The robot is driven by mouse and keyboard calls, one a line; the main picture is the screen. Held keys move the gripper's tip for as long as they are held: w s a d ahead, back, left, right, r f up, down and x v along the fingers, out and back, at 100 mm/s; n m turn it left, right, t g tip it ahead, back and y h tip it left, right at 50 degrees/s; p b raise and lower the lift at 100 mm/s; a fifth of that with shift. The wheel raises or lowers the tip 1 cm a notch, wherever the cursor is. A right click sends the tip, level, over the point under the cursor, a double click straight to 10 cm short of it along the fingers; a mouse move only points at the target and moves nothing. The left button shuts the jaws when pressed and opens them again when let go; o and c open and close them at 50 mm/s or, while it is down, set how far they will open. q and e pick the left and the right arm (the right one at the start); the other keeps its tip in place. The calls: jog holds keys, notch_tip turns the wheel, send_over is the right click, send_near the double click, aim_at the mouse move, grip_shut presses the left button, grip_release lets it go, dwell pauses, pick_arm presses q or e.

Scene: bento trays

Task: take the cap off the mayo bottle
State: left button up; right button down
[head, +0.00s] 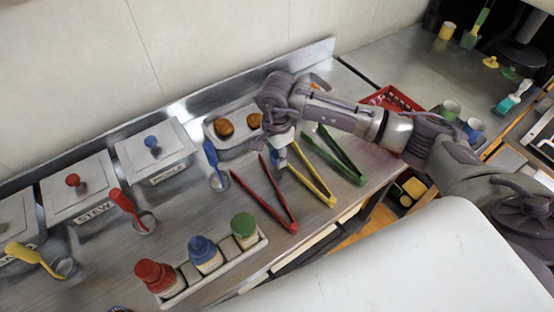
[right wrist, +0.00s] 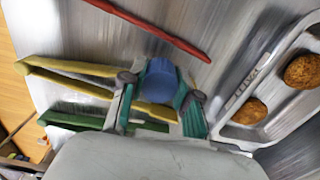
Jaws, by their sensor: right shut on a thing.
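A narrow rack (head: 262,240) at the front of the counter holds three upright bottles: a red-topped one (head: 155,274), a blue-topped one (head: 204,252) and a green-topped one (head: 243,226). I cannot read which is mayo. My right gripper (head: 281,158) is above the tongs, well right of and behind the bottles. In the right wrist view its teal fingers (right wrist: 160,90) are shut on a round blue piece (right wrist: 159,80) that looks like a cap. In the head view the piece is mostly hidden. My left gripper is not in view.
Red (head: 268,195), yellow (head: 310,180) and green (head: 337,158) tongs lie below the right arm. A tray with brown food (head: 211,133) stands behind. Lidded containers (head: 153,153) line the left, with ladles (head: 127,208) in front. A red basket (head: 392,99) is at right.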

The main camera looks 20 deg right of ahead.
aim_at(277, 169)
notch_tip(277, 169, down, 3)
jog(key=shift+f+p, duration=0.15)
jog(key=shift+p, duration=0.3)
jog(key=shift+f, duration=0.1)
jog(key=shift+f+b, duration=0.15)
jog(key=shift+b, duration=0.15)
jog(key=c, duration=0.8)
grip_release()
jog(key=shift+c, duration=0.2)
jog(key=shift+r, duration=0.2)
